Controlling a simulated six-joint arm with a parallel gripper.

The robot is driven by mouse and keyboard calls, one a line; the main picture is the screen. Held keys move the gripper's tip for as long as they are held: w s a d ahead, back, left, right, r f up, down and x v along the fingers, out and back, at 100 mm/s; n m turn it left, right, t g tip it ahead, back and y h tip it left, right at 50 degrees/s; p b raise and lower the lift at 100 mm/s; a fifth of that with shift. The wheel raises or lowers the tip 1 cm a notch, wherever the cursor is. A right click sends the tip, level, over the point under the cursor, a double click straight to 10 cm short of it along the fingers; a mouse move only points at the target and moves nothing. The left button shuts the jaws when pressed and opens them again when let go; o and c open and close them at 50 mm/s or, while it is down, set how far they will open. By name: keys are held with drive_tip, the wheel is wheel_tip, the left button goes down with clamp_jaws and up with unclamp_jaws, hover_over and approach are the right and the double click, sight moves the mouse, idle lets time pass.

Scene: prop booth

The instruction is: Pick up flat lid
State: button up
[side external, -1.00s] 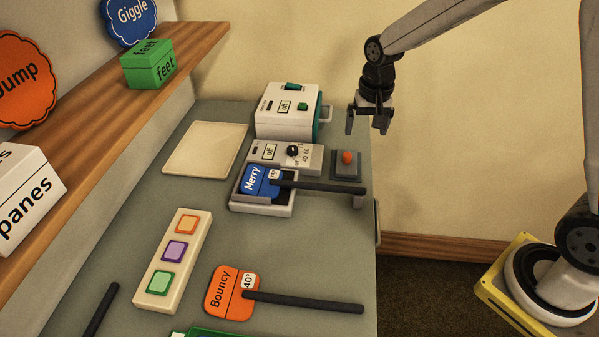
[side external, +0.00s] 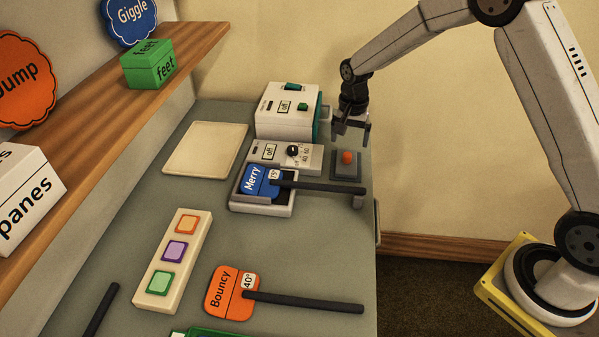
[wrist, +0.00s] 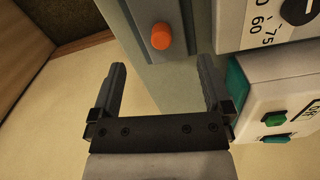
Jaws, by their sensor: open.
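The only flat, lid-like piece is a cream square panel (side external: 205,150) lying at the back left of the table; I cannot tell for certain that it is the lid. It is not in the wrist view. My gripper (side external: 351,132) is open and empty, fingers pointing down, above the table's right edge beside the white box. It is well to the right of the panel. In the wrist view my gripper (wrist: 162,72) has nothing between its fingers.
A white switch box (side external: 287,125), a dial unit (side external: 268,152) and an orange button (side external: 347,157) stand near my gripper. A blue "Merry" paddle (side external: 262,181) lies in a holder. An orange "Bouncy" paddle (side external: 222,295) and a button strip (side external: 155,283) lie nearer the front.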

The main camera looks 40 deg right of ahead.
sight(347, 153)
drive_tip(key=shift+f, duration=0.7)
drive_tip(key=shift+f, duration=0.1)
drive_tip(key=shift+f, duration=2.5)
drive_tip(key=shift+c, duration=0.2)
drive_tip(key=shift+w, duration=0.1)
clamp_jaws()
drive_tip(key=shift+r, duration=0.15)
